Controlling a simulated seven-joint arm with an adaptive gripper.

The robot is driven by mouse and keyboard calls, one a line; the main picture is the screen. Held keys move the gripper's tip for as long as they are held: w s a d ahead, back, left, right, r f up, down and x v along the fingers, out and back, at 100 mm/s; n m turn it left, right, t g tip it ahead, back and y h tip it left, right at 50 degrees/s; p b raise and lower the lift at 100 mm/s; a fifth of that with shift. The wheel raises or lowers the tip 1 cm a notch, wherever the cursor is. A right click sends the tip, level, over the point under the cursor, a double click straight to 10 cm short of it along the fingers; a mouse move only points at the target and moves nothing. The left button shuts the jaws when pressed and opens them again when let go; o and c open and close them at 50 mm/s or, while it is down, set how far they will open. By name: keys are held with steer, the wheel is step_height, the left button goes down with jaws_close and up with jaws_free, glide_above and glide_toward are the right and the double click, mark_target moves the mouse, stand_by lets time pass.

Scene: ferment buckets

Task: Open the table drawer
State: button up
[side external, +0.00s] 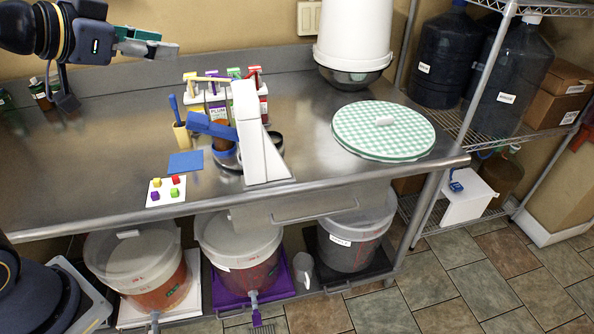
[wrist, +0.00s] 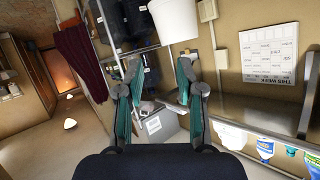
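The table drawer (side external: 330,203) is a metal drawer under the front edge of the steel table (side external: 95,195), with a bar handle (side external: 314,213) along its front. It looks shut in the side view. My gripper (side external: 170,49) is at the upper left of the side view, high above the table's back left and far from the drawer. In the wrist view my gripper (wrist: 155,90) has its two green-padded fingers spread apart with nothing between them. The drawer cannot be made out in the wrist view.
A white stand (side external: 258,140), colored cartons (side external: 217,108) and a green checked round lid (side external: 383,130) are on the table. Lidded buckets (side external: 240,245) stand below, one (side external: 350,240) just under the drawer's right side. Tiled floor in front is clear.

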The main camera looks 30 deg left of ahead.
steer(key=w+d+r+m+t, duration=0.1)
steer(key=w+r+t, duration=0.2)
steer(key=w, duration=0.6)
steer(key=m+t+y, duration=0.3)
steer(key=m+y, duration=0.1)
steer(key=m, duration=0.3)
glide_above(311, 218)
steer(key=s+a, duration=0.2)
steer(key=s, duration=0.3)
step_height(311, 218, down, 34)
steer(key=s+d+f+m+g+h, duration=0.1)
steer(key=s+f+m+h, duration=0.15)
steer(key=s+f, duration=0.45)
steer(key=s+d+f+m+g+h, duration=0.1)
steer(key=s+f+m+g, duration=0.15)
steer(key=f, duration=0.95)
steer(key=shift+t, duration=0.35)
steer(key=w, duration=0.5)
steer(key=w+f, duration=0.1)
steer(key=w, duration=0.4)
steer(key=w+f, duration=0.1)
steer(key=w, duration=0.4)
steer(key=shift+w, duration=0.2)
steer(key=shift+c, duration=0.3)
jaws_close()
